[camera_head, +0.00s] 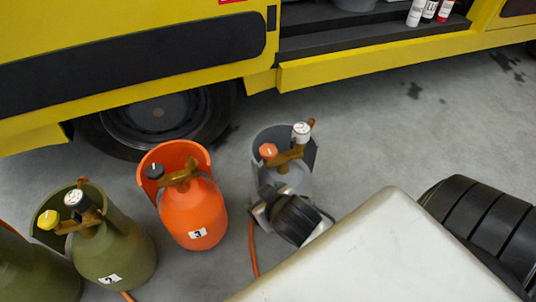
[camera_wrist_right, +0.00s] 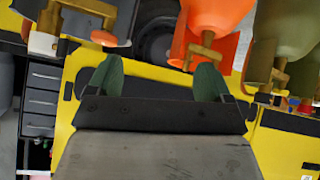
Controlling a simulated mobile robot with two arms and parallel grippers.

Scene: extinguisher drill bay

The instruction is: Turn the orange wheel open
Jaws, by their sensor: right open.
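The orange wheel (camera_head: 268,151) sits on the brass valve of a grey gas bottle (camera_head: 296,178), with a white-faced gauge (camera_head: 302,132) beside it. The bottle stands upright; my right wrist hides its lower part. In the right wrist view the picture is turned over, and the orange wheel (camera_wrist_right: 103,38) shows at the upper left, beyond one fingertip. My right gripper (camera_wrist_right: 159,76) is open, with two green fingers apart and nothing between them. It is apart from the wheel. In the head view its fingertips are mostly hidden. My left gripper is in neither view.
An orange bottle (camera_head: 194,215) with a black wheel stands left of the grey one. Olive bottles (camera_head: 118,250) stand farther left. A yellow vehicle (camera_head: 120,50) with a tyre (camera_head: 160,120) is behind. Orange hoses run along the floor. Floor (camera_head: 400,120) is clear at the right.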

